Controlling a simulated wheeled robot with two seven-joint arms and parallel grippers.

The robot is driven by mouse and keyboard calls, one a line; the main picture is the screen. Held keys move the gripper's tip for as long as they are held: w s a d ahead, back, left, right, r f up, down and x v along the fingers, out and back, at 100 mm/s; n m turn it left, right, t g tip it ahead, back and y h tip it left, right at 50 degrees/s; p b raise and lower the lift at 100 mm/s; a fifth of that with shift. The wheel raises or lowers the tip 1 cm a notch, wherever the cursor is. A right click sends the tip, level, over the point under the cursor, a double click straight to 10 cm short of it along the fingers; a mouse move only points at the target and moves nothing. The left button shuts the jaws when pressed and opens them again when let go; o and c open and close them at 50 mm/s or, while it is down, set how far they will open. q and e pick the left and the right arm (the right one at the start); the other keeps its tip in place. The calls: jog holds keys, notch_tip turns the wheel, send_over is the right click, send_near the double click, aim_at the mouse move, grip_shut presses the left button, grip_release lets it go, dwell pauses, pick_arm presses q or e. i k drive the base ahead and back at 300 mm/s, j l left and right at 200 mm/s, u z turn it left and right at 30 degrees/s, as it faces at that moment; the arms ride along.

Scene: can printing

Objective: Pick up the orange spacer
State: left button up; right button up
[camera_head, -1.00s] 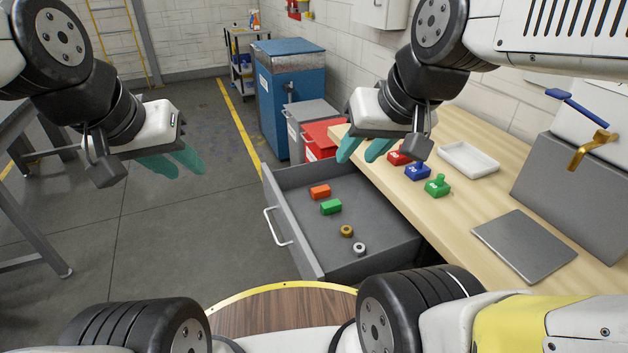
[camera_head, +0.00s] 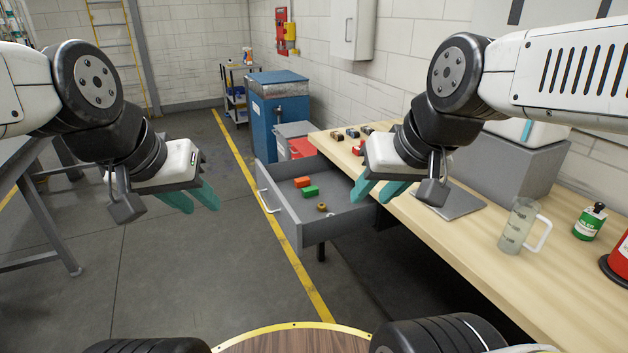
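An orange block (camera_head: 302,182) lies on the floor of the open grey drawer (camera_head: 284,210). A green block (camera_head: 311,191) lies just in front of it, and a small brass-coloured ring (camera_head: 322,207) is nearer still. The orange block is the only clearly orange piece in the drawer. My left gripper (camera_head: 198,204) hangs open and empty in the air left of the drawer. My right gripper (camera_head: 376,199) is open and empty, in front of the drawer's right side and the bench edge in the picture. It hides part of the drawer's right end.
The wooden bench (camera_head: 470,235) runs along the right, with a grey plate (camera_head: 452,203), a clear jug (camera_head: 518,228) and a green bottle (camera_head: 590,222) on it. A blue cabinet (camera_head: 278,105) stands behind the drawer. The floor left of the drawer is clear.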

aim_at(302, 182)
jog(key=i+j+z, duration=0.1)
jog(key=z, duration=1.45)
jog(key=i+j, duration=0.1)
jog(key=j, duration=0.35)
jog(key=i+j, duration=0.1)
jog(key=j, duration=0.4)
jog(key=i+j, duration=0.15)
jog(key=j, duration=0.3)
jog(key=i+j, duration=0.1)
jog(key=j, duration=0.35)
jog(key=i+j, duration=0.1)
jog(key=j, duration=0.4)
jog(key=i+j, duration=0.1)
jog(key=j, duration=0.35)
jog(key=i+j, duration=0.1)
jog(key=j, duration=0.35)
jog(key=i+j, duration=0.15)
jog(key=j, duration=0.3)
